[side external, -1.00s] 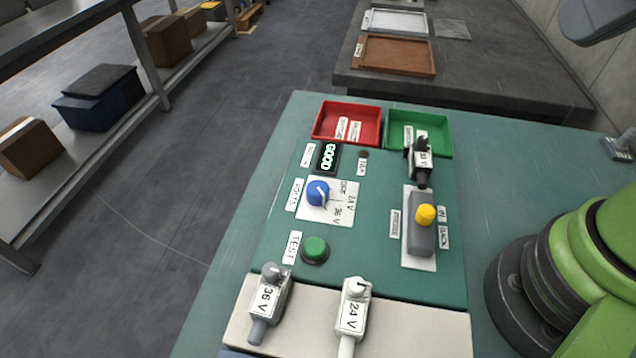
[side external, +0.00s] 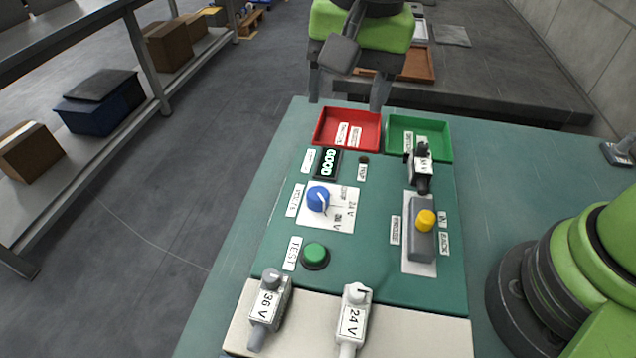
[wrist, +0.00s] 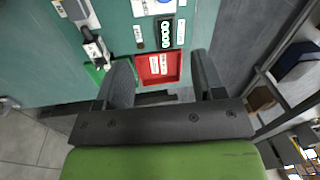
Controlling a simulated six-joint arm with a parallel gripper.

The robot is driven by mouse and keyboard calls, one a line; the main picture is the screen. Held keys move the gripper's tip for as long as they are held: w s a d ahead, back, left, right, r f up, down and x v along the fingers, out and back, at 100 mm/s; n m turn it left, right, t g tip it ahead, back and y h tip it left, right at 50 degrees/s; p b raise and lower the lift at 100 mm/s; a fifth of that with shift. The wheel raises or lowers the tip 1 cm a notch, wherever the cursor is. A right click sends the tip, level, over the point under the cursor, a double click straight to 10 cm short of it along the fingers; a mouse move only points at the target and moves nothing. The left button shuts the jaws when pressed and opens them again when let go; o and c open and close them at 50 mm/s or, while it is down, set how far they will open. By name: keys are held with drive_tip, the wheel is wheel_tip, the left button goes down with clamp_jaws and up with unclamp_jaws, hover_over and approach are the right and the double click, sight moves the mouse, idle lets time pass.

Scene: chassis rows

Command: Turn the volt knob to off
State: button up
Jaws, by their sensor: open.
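The blue volt knob (side external: 318,197) sits on a white plate (side external: 343,222) marked off, 24 V and 36 V. Its pale pointer mark faces the lower right, seemingly toward the 36 V side, but it is too small to be sure. My gripper (side external: 348,95) is open and empty, above the far edge of the green panel, behind the red tray and well apart from the knob. In the wrist view my gripper (wrist: 161,68) has its fingers wide apart, with the knob's plate (wrist: 150,7) cut off at the top edge.
A red tray (side external: 318,133) and a green tray (side external: 449,150) stand at the panel's far end.

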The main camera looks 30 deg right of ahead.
drive_tip(key=g, duration=0.1)
hover_over(318, 192)
wheel_tip(318, 192, down, 7)
drive_tip(key=shift+m+h, duration=0.4)
wheel_tip(318, 192, down, 9)
drive_tip(key=shift+f, duration=0.2)
drive_tip(key=shift+c, duration=0.3)
drive_tip(key=c, duration=0.9)
